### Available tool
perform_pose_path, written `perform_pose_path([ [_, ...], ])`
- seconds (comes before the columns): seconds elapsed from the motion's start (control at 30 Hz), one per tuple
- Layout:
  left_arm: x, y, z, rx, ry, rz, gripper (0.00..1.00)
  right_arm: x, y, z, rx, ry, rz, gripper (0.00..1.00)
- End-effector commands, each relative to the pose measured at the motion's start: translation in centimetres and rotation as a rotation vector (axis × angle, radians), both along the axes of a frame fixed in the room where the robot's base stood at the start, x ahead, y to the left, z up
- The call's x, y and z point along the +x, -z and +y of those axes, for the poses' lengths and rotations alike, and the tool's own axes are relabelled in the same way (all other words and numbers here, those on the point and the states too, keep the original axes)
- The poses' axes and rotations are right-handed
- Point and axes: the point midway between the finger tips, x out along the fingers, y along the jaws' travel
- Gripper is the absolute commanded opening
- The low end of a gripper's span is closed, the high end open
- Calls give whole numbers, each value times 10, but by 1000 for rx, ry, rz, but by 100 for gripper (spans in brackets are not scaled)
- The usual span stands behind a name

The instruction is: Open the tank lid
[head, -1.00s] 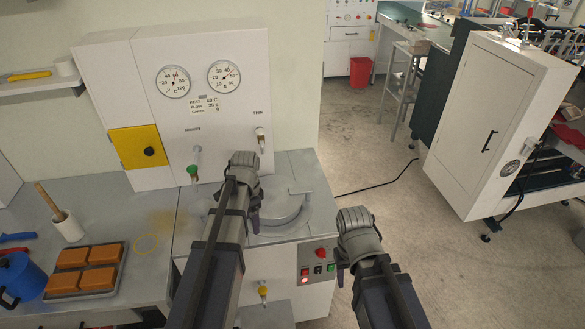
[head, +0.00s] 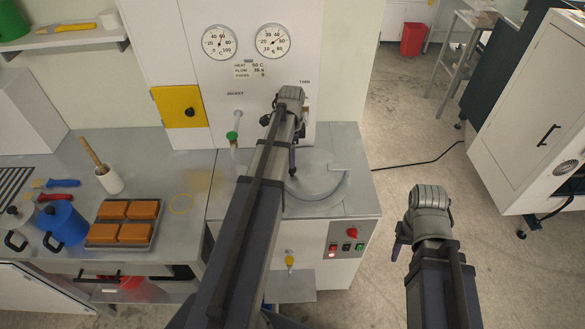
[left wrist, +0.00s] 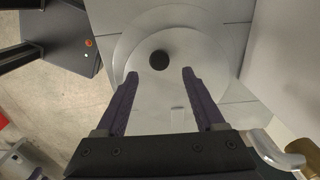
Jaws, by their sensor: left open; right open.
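The tank lid (head: 318,184) is a round grey disc lying flat on the tank in the counter top of the white machine. In the left wrist view it fills the upper middle (left wrist: 190,85), with a round black knob (left wrist: 159,60). My left gripper (left wrist: 160,74) is open over the lid, its two purple fingers apart, with the knob seen between and just past the tips. In the head view my left arm hides part of the lid and the knob. My right gripper (head: 400,243) is empty and open, to the right of the machine above the floor.
The machine's white back panel (head: 245,100) with gauges and a green-tipped tap (head: 233,137) stands behind the lid. A control panel (head: 347,240) is on its front. Orange blocks (head: 125,222) and a blue pot (head: 66,224) are at left.

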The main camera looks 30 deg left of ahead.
Motion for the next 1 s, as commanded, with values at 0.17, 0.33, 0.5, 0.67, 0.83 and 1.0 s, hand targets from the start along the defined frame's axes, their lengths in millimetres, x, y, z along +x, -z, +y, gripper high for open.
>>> perform_pose_path([
  [0.17, 0, 30, 0, 0, 0, 0, 70, 0, 30, 0, 0, 0, 0, 50],
  [0.33, 0, 50, 0, 0, 0, 0, 70, 0, 50, 0, 0, 1, 0, 50],
  [0.5, 0, 58, 0, 0, 0, 0, 70, 0, 58, 0, 0, 2, 0, 50],
  [0.67, 0, 57, 0, 0, 0, 0, 70, 0, 57, 0, 0, 2, 0, 50],
  [0.83, 0, 56, 0, 0, 0, 0, 64, 0, 56, 0, 0, 2, 0, 50],
  [1.0, 0, 56, 0, 0, 0, 0, 45, 0, 57, 0, 0, 2, 0, 50],
])
